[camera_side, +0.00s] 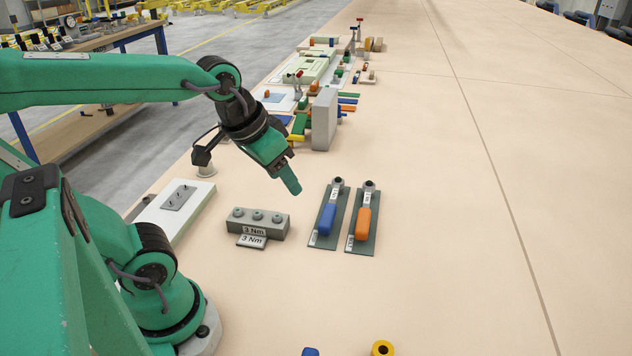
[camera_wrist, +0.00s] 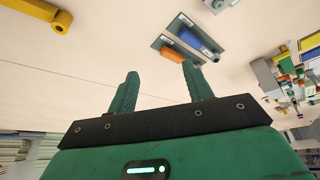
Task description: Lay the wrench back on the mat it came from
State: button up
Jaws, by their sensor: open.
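A wrench with a blue handle (camera_side: 327,219) lies on a dark grey-green mat (camera_side: 318,241). A wrench with an orange handle (camera_side: 364,222) lies on a second, similar mat (camera_side: 365,246) just to its right. My gripper (camera_side: 290,187) hangs above the table, left of both mats in the side view, apart from both wrenches. In the wrist view my gripper (camera_wrist: 161,80) has its two fingers spread with nothing between them. The blue wrench (camera_wrist: 196,41) and orange wrench (camera_wrist: 181,57) show beyond the right finger, which partly covers the orange one's mat.
A white board with a grey plate (camera_side: 179,197) lies near my base. Cluttered panels (camera_side: 310,70) stand farther back. A yellow-ended tool (camera_side: 382,348) is at the front. The right side is clear.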

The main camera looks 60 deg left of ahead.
jog(key=shift+s+d+f+m+t, duration=0.15)
jog(key=shift+s+d+m, duration=0.1)
jog(key=shift+s, duration=0.35)
jog(key=shift+s+d+f+m+t, duration=0.15)
jog(key=shift+s+m, duration=0.1)
jog(key=shift+s, duration=0.3)
jog(key=shift+r, duration=0.1)
dwell(0.4)
